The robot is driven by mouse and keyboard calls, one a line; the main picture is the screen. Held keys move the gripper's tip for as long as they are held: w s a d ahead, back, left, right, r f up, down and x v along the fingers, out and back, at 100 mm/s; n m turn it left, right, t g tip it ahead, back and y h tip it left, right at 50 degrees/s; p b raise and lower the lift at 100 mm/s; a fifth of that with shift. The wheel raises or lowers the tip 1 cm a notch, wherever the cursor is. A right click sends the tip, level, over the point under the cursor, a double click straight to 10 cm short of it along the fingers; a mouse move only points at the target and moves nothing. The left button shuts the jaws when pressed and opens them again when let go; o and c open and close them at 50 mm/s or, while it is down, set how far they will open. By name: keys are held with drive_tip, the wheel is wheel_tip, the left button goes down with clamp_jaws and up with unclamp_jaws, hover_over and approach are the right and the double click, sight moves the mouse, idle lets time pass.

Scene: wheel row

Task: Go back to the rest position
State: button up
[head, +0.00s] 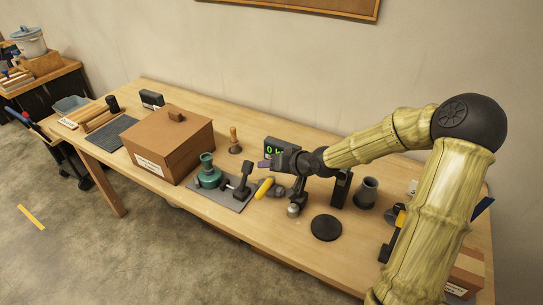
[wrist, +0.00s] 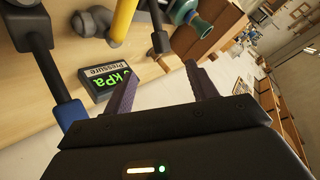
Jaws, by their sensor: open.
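My gripper (head: 270,164) is raised over the middle of the table in the head view, in front of the pressure display. In the wrist view my gripper (wrist: 158,92) shows two purple-grey fingers spread apart with nothing between them. The pressure display (wrist: 106,82), a black box with green "kPa" letters, lies beyond the left finger in that view. In the head view the display (head: 284,148) is partly hidden by my gripper. My arm reaches in from the right, bent at a dark round elbow.
A yellow-handled valve (head: 264,188) and a green pump-like part (head: 208,173) on a grey plate stand close to my gripper. A brown lidded box (head: 170,145) is to the left. A black disc (head: 326,228) and a dark vase-like pot (head: 367,192) are to the right. The table's front strip is mostly clear.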

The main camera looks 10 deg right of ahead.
drive_tip(key=s+d+r+g+h+p, duration=0.2)
drive_tip(key=s+r+g+h, duration=0.1)
drive_tip(key=s, duration=0.9)
drive_tip(key=s+d+r+g+h+p, duration=0.2)
drive_tip(key=s+r+h, duration=0.1)
drive_tip(key=s, duration=0.9)
drive_tip(key=shift+r+g, duration=0.15)
drive_tip(key=shift+g, duration=0.25)
drive_tip(key=shift+d, duration=0.1)
